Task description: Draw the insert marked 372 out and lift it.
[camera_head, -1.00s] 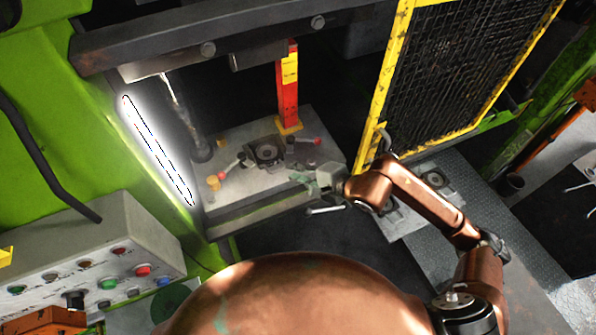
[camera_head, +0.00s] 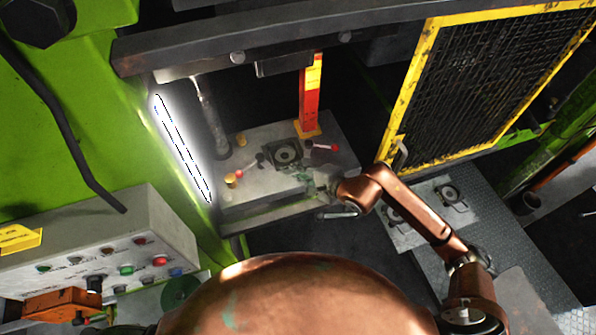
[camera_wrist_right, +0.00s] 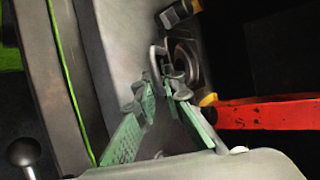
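A square dark insert with a round ring (camera_head: 287,153) sits on the press bed (camera_head: 262,190). No number can be read on it. In the right wrist view its ring (camera_wrist_right: 184,60) is partly hidden, and a grey loop handle (camera_wrist_right: 154,55) stands on its near side. My right gripper (camera_head: 311,179) is just in front of the insert at the bed's front edge. In the right wrist view its green-padded fingers (camera_wrist_right: 160,88) are apart, with the handle's lower end at the gap between the tips. I cannot tell whether they touch it. My left gripper is out of view.
A red and yellow post (camera_head: 311,95) stands behind the insert. A yellow mesh guard (camera_head: 490,85) hangs to the right. More ringed inserts (camera_head: 453,196) lie on a plate at right. A control box (camera_head: 110,250) stands at left.

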